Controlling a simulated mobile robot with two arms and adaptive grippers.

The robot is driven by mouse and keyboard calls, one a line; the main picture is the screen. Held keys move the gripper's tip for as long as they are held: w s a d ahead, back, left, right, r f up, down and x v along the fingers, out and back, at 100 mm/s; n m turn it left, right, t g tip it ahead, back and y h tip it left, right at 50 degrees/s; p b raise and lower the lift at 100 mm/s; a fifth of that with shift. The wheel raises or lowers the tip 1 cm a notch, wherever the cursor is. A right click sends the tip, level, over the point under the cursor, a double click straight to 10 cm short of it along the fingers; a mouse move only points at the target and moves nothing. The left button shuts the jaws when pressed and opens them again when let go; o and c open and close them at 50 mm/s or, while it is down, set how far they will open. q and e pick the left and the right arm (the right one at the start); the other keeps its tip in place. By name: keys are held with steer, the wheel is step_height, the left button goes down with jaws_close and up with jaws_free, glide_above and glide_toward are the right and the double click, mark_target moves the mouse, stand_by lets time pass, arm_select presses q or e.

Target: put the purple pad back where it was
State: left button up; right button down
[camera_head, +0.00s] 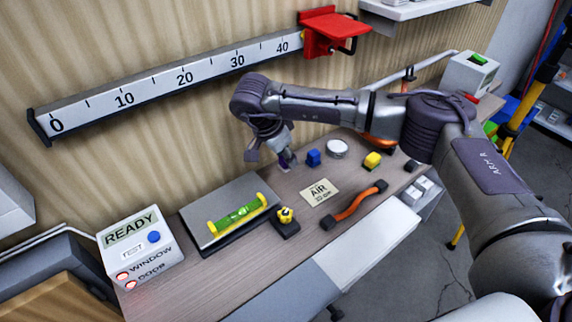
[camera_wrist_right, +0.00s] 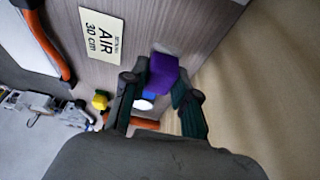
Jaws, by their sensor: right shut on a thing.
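The purple pad (camera_wrist_right: 162,75) sits between the two fingers of my right gripper (camera_wrist_right: 155,85) in the right wrist view. In the head view my right gripper (camera_head: 285,160) is at the back of the bench, near the wooden wall, with a little purple (camera_head: 288,157) showing at its fingertips. The gripper is shut on the pad. Whether the pad touches the bench top is hard to tell. My left gripper is not in view.
A blue block (camera_head: 313,158) stands just right of my right gripper, with a white round thing (camera_head: 337,148) and a yellow block (camera_head: 372,160) beyond. The "AIR 30 cm" card (camera_head: 319,192) and an orange-black handle (camera_head: 354,205) lie in front. A grey plate with a green level (camera_head: 238,214) is left.

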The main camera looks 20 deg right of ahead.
mark_target(286, 168)
steer(key=shift+w+f, duration=0.1)
steer(key=shift+f, duration=0.35)
step_height(286, 168, down, 2)
steer(key=shift+f+p, duration=0.25)
steer(key=shift+p, duration=0.3)
steer(key=shift+f, duration=0.35)
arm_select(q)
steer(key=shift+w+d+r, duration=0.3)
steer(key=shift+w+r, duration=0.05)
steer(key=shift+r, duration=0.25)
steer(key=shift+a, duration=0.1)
arm_select(e)
steer(key=shift+f+b, duration=0.25)
steer(key=shift+b, duration=0.05)
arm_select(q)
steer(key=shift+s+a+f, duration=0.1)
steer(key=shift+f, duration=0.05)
arm_select(e)
steer(key=c, duration=0.9)
jaws_free()
steer(key=shift+r, duration=0.1)
